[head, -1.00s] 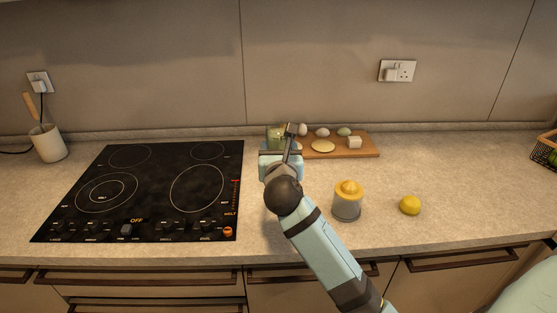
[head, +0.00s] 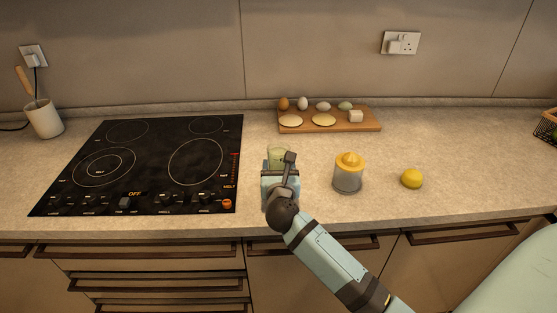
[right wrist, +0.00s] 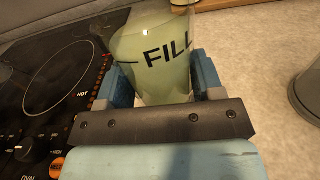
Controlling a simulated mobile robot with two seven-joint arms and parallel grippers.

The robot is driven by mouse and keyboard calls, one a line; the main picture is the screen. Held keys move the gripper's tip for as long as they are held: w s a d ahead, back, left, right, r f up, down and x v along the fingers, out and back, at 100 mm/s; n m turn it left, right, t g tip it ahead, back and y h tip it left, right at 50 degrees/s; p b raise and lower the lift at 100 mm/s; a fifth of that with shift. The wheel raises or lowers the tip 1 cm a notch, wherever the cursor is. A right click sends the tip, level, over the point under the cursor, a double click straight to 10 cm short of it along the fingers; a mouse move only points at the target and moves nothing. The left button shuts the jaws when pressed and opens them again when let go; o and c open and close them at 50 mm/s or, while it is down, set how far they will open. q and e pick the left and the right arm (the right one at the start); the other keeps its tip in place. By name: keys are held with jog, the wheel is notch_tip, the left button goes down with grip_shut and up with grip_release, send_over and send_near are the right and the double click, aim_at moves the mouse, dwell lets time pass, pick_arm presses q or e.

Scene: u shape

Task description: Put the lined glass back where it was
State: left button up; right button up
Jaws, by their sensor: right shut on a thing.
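The lined glass (right wrist: 158,62) holds a pale green content and shows a dark line with the letters "FILL" in the right wrist view. My right gripper (right wrist: 152,85) is shut on it, one finger on each side. In the head view the top of the glass (head: 277,156) shows just beyond my right gripper (head: 280,172), over the counter between the cooktop and the juicer. The gripper hides its lower part, and I cannot tell whether its base touches the counter. My left gripper is not in view.
A black cooktop (head: 145,165) lies to the left. A yellow-topped juicer (head: 348,174) and a lemon (head: 412,178) stand to the right. A wooden board (head: 356,126) with eggs and other food lies behind. Counter (head: 310,151) between the board and juicer is clear.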

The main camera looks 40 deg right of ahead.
jog(key=shift+f, duration=0.7)
jog(key=shift+f, duration=0.2)
jog(key=o, duration=1.1)
jog(key=shift+r, duration=0.1)
